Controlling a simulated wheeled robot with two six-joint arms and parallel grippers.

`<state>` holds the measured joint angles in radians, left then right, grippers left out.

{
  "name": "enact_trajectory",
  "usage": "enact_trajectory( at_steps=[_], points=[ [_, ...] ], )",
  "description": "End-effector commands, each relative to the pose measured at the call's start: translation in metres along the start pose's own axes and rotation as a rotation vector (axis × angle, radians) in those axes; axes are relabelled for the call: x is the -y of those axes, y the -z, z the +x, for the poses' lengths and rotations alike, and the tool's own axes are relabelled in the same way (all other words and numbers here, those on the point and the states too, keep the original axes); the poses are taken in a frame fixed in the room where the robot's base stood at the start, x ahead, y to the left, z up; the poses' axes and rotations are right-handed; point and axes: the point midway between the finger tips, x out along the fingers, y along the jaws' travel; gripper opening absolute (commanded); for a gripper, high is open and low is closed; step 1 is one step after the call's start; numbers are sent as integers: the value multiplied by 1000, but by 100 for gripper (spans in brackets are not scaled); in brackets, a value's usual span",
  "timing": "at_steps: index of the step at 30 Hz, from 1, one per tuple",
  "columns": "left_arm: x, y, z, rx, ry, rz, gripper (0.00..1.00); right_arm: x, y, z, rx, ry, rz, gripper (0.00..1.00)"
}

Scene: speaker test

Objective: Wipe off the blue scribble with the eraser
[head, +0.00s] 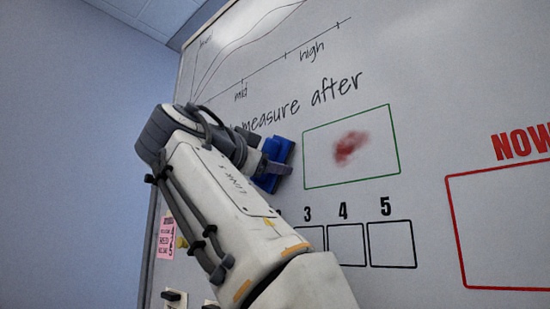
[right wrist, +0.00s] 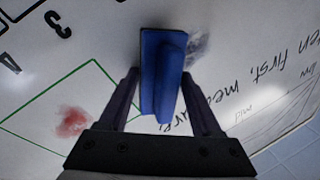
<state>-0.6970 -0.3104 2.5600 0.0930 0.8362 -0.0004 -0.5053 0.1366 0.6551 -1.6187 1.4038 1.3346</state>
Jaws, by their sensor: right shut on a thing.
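My right gripper (head: 272,167) is shut on a blue eraser (head: 284,150), which it holds at the whiteboard (head: 430,110), just left of the green-outlined box. In the right wrist view the eraser (right wrist: 163,75) sits between both fingers of the gripper (right wrist: 159,78). I cannot tell whether its face touches the board. A faint blue-grey smudge (right wrist: 198,48), seemingly the blue scribble, shows just beside the eraser in the right wrist view. The eraser may cover part of it. In the head view my arm and the eraser hide that spot. My left gripper is not in view.
A red smudge (head: 350,147) lies inside the green-outlined box (head: 392,125), right of the eraser. Numbered squares (head: 345,245) are drawn below it. Handwriting and a graph are above. A pink note (head: 166,237) and small dark items (head: 173,296) are at the board's lower left.

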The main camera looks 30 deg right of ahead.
Motion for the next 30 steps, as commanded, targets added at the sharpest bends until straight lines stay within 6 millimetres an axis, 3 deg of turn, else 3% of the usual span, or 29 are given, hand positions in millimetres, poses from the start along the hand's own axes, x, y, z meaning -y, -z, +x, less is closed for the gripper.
enact_trajectory(
  at_steps=[30],
  points=[
    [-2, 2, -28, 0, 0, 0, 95, 49, -30, 13, 3, -2, 0, 21]
  ],
)
